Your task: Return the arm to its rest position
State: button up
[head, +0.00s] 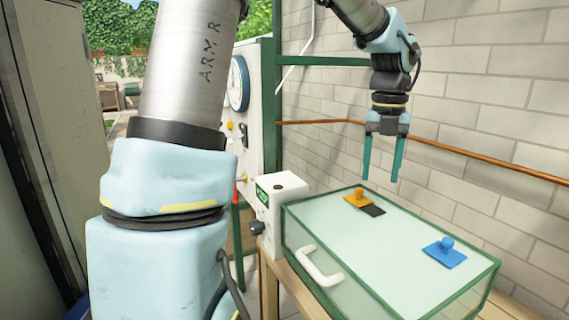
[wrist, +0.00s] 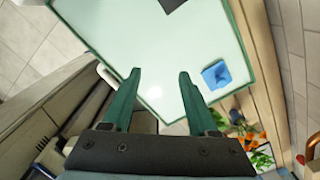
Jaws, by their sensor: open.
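My gripper (head: 383,157) hangs in the air above the back of a glass-topped box with a green frame, its two teal fingers pointing down and spread apart. Nothing is between the fingers. In the wrist view my gripper (wrist: 158,82) also shows open and empty, with the pale lid beyond it. My arm comes in from the top of the head view, and a large arm link fills its left part.
The green-framed box (head: 420,277) stands on a wooden bench, with a white handle (head: 319,267) in front. An orange knob (head: 358,198), a dark square (head: 373,211) and a blue knob (head: 445,252) are on its lid. A brick wall (head: 480,80) with a copper pipe stands behind.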

jog(key=s+a+f+m, duration=0.1)
jog(key=a+f+m, duration=0.3)
jog(key=a+m, duration=0.5)
jog(key=s+a+f+m+t, duration=0.1)
jog(key=a+f+m, duration=0.3)
jog(key=a+m, duration=0.5)
jog(key=s+a+f+m, duration=0.3)
jog(key=a+m, duration=0.6)
jog(key=m, duration=0.7)
jog(key=shift+f+t, duration=0.3)
jog(key=shift+f, duration=0.5)
